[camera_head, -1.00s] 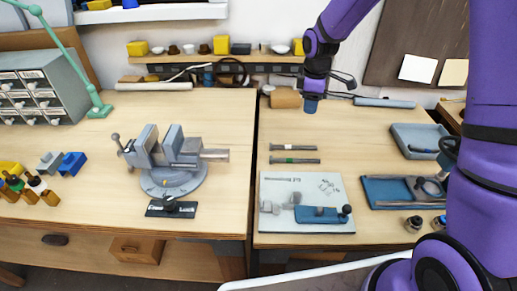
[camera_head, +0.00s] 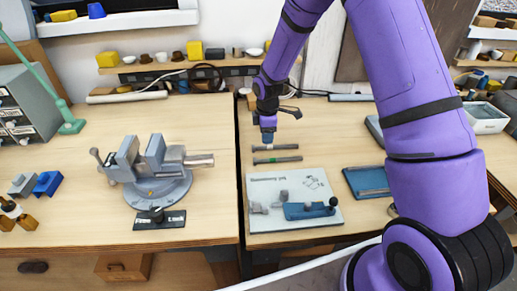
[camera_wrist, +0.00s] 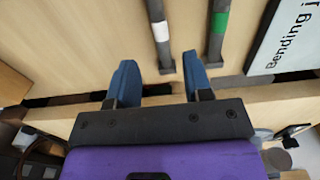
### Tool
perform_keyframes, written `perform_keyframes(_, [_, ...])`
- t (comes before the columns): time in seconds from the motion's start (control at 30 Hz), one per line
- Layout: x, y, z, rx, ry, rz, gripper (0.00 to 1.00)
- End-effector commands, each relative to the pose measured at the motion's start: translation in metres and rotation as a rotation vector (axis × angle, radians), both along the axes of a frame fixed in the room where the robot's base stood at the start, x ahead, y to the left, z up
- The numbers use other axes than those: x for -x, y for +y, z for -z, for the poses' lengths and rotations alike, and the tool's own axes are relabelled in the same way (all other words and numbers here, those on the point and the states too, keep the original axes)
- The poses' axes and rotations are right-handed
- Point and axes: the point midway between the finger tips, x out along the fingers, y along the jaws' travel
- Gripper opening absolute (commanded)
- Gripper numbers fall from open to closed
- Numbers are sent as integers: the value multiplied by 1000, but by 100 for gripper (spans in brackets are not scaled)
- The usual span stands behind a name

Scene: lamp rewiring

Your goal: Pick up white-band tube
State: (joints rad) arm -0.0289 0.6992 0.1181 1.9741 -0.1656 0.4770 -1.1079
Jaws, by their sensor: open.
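The white-band tube (camera_head: 284,147) is a thin grey rod lying flat on the right bench. In the wrist view its white band (camera_wrist: 161,31) shows clearly. A similar green-band tube (camera_head: 278,160) lies beside it, roughly parallel, and also shows in the wrist view (camera_wrist: 216,35). My gripper (camera_head: 267,138) is at the left end of the white-band tube, pointing down. In the wrist view my gripper (camera_wrist: 160,82) has its blue fingers wide apart and empty. The near end of the white-band tube appears between them in the picture; I cannot tell the height gap.
A white bending board (camera_head: 262,184) with a blue fixture lies in front of the tubes. A blue tray (camera_head: 368,182) is to the right. A grey vise (camera_head: 157,185) stands on the left bench. A dark gap separates the benches. Bare wood surrounds the tubes.

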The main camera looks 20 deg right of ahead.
Motion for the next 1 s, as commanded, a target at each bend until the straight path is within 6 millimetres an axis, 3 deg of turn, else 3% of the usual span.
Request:
perform_keyframes(0.37, [3,2,46,1,2,1,46])
perform_keyframes(0.6, [2,2,49,0,0,1,46])
perform_keyframes(0.63, [2,2,49,0,0,1,44])
perform_keyframes(0.83, [2,2,49,0,0,1,0])
perform_keyframes(1.0, [2,2,49,0,0,0,0])
